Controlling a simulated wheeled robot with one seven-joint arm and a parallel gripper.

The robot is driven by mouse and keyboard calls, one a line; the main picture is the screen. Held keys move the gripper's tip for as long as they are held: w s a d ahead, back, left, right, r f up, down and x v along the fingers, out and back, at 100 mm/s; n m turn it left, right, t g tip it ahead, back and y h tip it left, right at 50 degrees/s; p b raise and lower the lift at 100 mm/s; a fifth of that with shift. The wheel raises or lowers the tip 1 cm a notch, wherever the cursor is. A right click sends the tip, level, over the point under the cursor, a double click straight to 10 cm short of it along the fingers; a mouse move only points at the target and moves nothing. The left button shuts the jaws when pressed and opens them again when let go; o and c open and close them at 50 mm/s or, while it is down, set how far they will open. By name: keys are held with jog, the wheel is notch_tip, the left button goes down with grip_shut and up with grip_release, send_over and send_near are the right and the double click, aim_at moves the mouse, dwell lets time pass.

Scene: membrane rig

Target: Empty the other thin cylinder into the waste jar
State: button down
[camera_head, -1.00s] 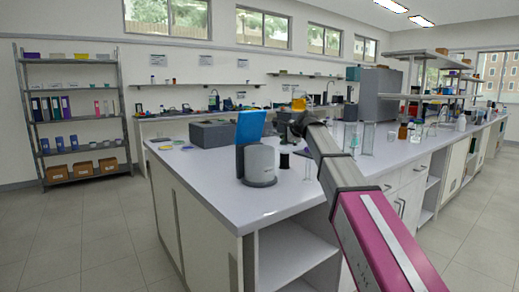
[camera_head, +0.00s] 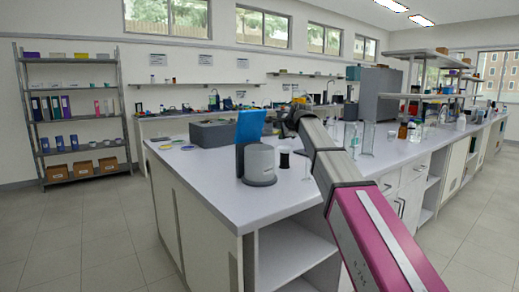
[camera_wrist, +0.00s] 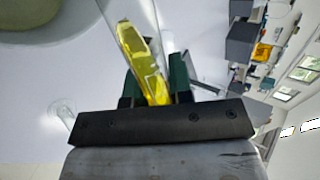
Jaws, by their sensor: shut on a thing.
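My gripper (camera_wrist: 152,92) is shut on a thin clear glass cylinder (camera_wrist: 131,42) that holds yellow liquid. In the wrist view the cylinder leans away up and to the left between the dark green fingers, and its far end is cut off by the frame. A large round thing with an olive-green inside (camera_wrist: 28,12) is at the top left of the wrist view; it may be the waste jar, but I cannot tell. In the head view my gripper (camera_head: 284,124) is small and dark above the bench, and the held cylinder cannot be made out.
A grey rounded device (camera_head: 260,165) with a blue panel (camera_head: 250,126) stands on the white bench (camera_head: 205,180), beside a black spool-like thing (camera_head: 284,159). A grey box (camera_head: 213,133) is behind. Glassware (camera_head: 367,138) stands to the right. The bench's front left is clear.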

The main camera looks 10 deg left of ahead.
jog(key=shift+r+n+t+h, duration=0.3)
jog(key=shift+r+h, duration=0.2)
jog(key=shift+r, duration=0.2)
jog(key=shift+s+d+r+n+t+h, duration=0.1)
jog(key=shift+r+n+t+h, duration=0.45)
jog(key=shift+r, duration=0.3)
jog(key=shift+s+d+r+n+t+h, duration=0.1)
jog(key=shift+r+n+t+h, duration=0.25)
jog(key=shift+r+n+h, duration=0.4)
jog(key=r, duration=0.1)
jog(key=a+r+n+t+h, duration=0.1)
jog(key=s+r, duration=0.1)
jog(key=shift+a+t+p, duration=0.25)
jog(key=shift+t+p, duration=0.15)
jog(key=shift+s+a+r+n+t+h, duration=0.4)
jog(key=shift+a+r+n+t+h, duration=0.25)
jog(key=shift+n+h, duration=0.2)
jog(key=shift+y, duration=0.25)
jog(key=shift+w+d, duration=0.1)
jog(key=shift+d, duration=0.05)
